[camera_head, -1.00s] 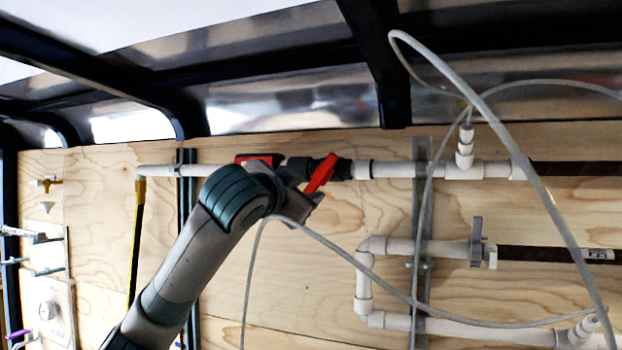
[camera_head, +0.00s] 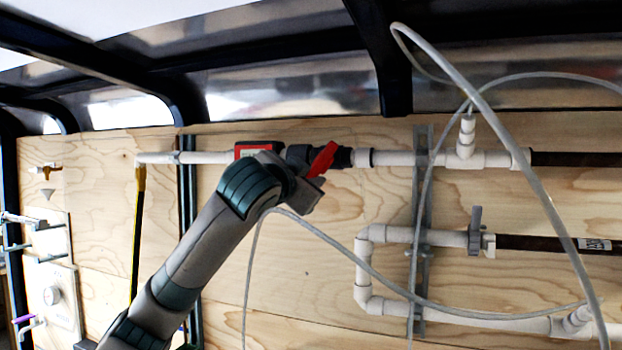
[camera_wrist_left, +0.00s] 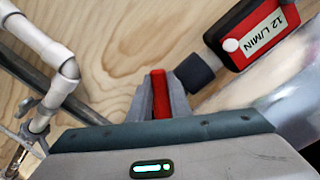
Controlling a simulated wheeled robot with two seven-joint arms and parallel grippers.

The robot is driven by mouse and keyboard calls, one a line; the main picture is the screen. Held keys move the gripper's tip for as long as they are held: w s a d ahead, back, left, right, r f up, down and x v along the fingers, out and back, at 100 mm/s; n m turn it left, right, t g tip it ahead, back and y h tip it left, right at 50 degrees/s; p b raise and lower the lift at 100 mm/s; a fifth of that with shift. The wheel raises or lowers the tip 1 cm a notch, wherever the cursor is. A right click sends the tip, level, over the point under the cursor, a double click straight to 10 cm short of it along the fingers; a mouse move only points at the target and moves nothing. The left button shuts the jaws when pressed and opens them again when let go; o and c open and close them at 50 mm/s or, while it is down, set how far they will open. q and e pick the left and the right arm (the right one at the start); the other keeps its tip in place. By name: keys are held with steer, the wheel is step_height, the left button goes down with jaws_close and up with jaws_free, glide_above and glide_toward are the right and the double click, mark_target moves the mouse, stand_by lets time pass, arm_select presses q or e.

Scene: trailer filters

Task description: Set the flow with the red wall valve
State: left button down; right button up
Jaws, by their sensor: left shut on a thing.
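The red valve handle (camera_head: 323,159) sits on a dark valve body (camera_head: 299,158) in the upper white pipe, tilted with its upper end to the right. My left gripper (camera_wrist_left: 160,98) is shut on this handle; in the left wrist view the red handle (camera_wrist_left: 159,92) stands between the grey fingers. In the head view the wrist hides part of the valve. A red-framed flow meter (camera_head: 253,150) is left of the valve; in the left wrist view the flow meter (camera_wrist_left: 262,33) reads "12 L/MIN". My right gripper is not in view.
White pipes (camera_head: 395,158) run along the plywood wall (camera_head: 300,245), with a lower pipe loop (camera_head: 362,270) at the right. A grey hose (camera_head: 520,170) arcs across the right side. A black-and-yellow hose (camera_head: 138,230) hangs left of my arm. A gauge panel (camera_head: 60,300) is at the far left.

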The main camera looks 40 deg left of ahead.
arm_select(q)
steer(key=shift+d+f+n+b, duration=0.1)
steer(key=shift+f+n+b, duration=0.05)
steer(key=shift+n+b, duration=0.2)
steer(key=c, duration=1.7)
jaws_free()
steer(key=shift+o, duration=0.3)
steer(key=shift+s, duration=0.1)
steer(key=b+v, duration=0.8)
steer(key=v, duration=0.9)
steer(key=shift+s, duration=0.15)
